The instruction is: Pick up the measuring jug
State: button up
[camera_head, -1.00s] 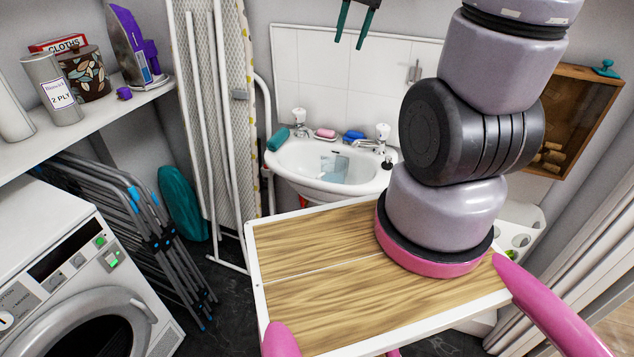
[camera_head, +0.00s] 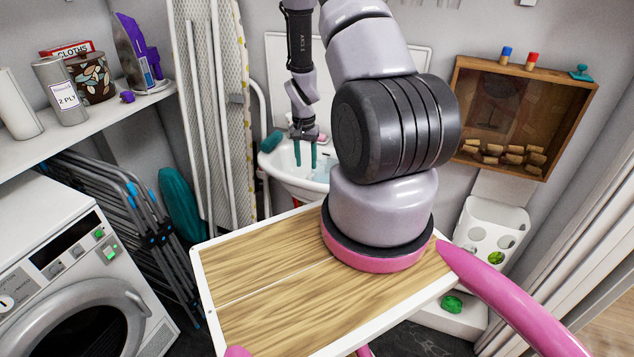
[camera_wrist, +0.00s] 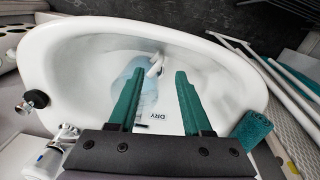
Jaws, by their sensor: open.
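The measuring jug (camera_wrist: 148,92) appears to be the clear, blue-tinted thing lying in the white basin (camera_wrist: 85,60) in the wrist view. The left finger covers part of it, and its outline is hard to make out. In the head view a pale blue patch (camera_head: 322,171) shows in the basin, partly hidden by my arm. My gripper (camera_wrist: 161,74) is open, with its two teal fingers pointing down over the basin. The jug shows partly between and below the fingers, and nothing is held. In the head view my gripper (camera_head: 305,165) hangs above the basin's left part.
Taps (camera_wrist: 50,150) stand at the basin's rim. A teal sponge-like block (camera_wrist: 251,129) sits on the rim beside the right finger. An ironing board (camera_head: 212,110) stands left of the basin. A wooden wall box (camera_head: 520,115) with corks hangs to the right.

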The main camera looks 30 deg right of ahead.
aim_at(321, 180)
notch_tip(321, 180, down, 10)
jog(key=shift+r, duration=0.1)
grip_shut()
dwell(0.4)
dwell(1.3)
